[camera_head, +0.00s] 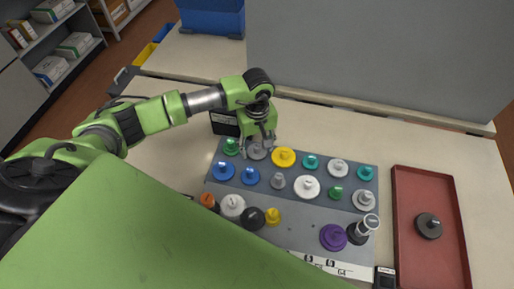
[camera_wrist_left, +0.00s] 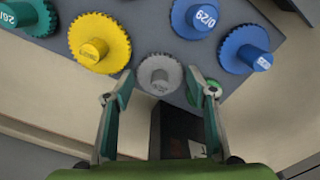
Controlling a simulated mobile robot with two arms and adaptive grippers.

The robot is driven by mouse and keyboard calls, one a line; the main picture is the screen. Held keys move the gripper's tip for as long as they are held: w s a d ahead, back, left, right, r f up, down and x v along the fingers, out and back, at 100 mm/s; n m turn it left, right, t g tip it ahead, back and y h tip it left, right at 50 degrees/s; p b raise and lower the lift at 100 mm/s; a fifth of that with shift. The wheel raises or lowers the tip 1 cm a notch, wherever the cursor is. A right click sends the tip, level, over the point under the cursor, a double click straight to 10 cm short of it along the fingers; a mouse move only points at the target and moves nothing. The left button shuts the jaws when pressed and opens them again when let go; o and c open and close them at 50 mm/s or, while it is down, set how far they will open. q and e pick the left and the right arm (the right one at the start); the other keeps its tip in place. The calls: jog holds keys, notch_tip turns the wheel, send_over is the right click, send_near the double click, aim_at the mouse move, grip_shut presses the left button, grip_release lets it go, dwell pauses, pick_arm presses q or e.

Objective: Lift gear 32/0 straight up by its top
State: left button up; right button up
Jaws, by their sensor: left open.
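A small grey gear (camera_wrist_left: 159,73) with a round top hub lies between and just beyond the fingertips of my left gripper (camera_wrist_left: 160,83) in the wrist view. Its label is too blurred to read, so I cannot confirm it is gear 32/0. In the head view my left gripper (camera_head: 258,143) points down over this grey gear (camera_head: 257,152) in the back row of the grey board (camera_head: 305,225), partly covering it. The gripper is open, with its fingers on either side of the gear; contact cannot be told. My right gripper is not in view.
A yellow gear (camera_head: 283,157) and a green gear (camera_head: 231,147) flank the grey one closely. Blue gears (camera_head: 223,170) stand in front. A black box (camera_head: 224,122) stands behind. A red tray (camera_head: 403,235) with a dark gear (camera_head: 429,226) lies at right.

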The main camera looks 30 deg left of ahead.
pick_arm(q)
jog(key=c, duration=0.9)
jog(key=shift+o, duration=0.2)
